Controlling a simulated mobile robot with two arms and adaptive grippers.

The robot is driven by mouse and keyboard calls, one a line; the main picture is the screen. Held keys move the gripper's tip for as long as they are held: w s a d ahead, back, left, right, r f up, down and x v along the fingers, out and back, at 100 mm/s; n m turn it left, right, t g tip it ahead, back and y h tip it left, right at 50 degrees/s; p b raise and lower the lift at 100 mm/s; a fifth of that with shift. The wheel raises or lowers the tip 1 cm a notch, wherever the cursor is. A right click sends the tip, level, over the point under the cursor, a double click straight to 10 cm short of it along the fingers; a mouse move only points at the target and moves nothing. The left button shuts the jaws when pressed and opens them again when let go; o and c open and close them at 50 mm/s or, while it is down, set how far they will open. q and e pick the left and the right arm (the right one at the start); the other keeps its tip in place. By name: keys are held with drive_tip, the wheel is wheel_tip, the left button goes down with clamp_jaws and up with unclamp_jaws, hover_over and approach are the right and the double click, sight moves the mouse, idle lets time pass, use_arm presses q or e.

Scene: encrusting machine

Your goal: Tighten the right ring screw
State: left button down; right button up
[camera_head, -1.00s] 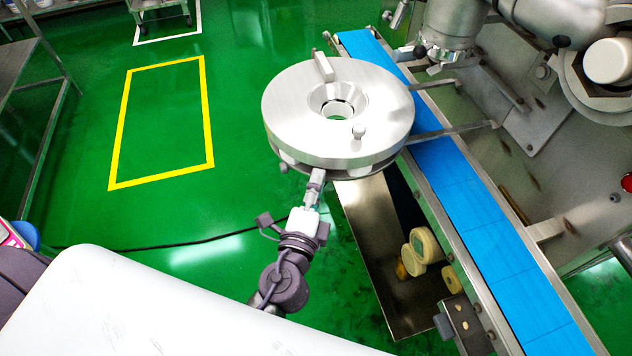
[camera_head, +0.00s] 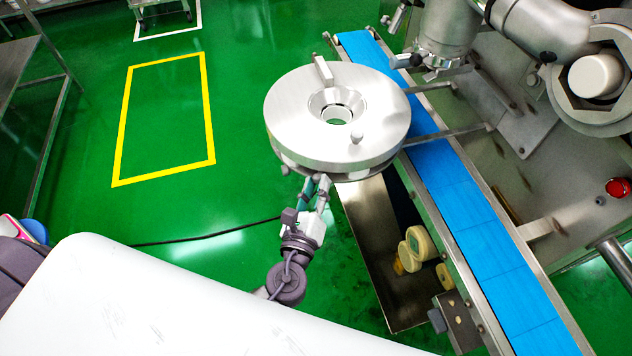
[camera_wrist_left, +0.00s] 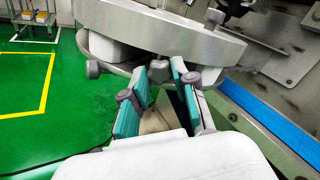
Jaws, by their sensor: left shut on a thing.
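A round steel ring-shaped disc (camera_head: 300,112) with a central funnel hole stands beside the conveyor; its underside edge shows in the left wrist view (camera_wrist_left: 200,42). Two grey screw knobs show under its near rim in the wrist view: the left knob (camera_wrist_left: 92,68) is free, and the right ring screw (camera_wrist_left: 158,71) lies between my fingertips. My left gripper (camera_head: 319,180) reaches up to the near rim; in the wrist view its teal-padded fingers (camera_wrist_left: 160,75) stand on both sides of the right screw and are shut on it. The exact finger contact is partly hidden. My right gripper is not in view.
A blue conveyor belt (camera_head: 470,210) runs along the disc's right side. A steel tray (camera_head: 375,240) is below, with pale round parts (camera_head: 420,243) beside it. Machine housing fills the right. Green floor at left is open.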

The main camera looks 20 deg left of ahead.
use_arm(q)
drive_tip(key=m+p, duration=0.3)
drive_tip(key=m, duration=0.2)
drive_tip(key=shift+r+m, duration=0.1)
drive_tip(key=shift+m, duration=0.3)
drive_tip(key=shift+m+p, duration=1.3)
drive_tip(key=shift+m, duration=0.8)
drive_tip(key=c, duration=0.9)
unclamp_jaws()
drive_tip(key=s, duration=1.2)
drive_tip(key=shift+d, duration=0.4)
drive_tip(key=shift+f, duration=0.2)
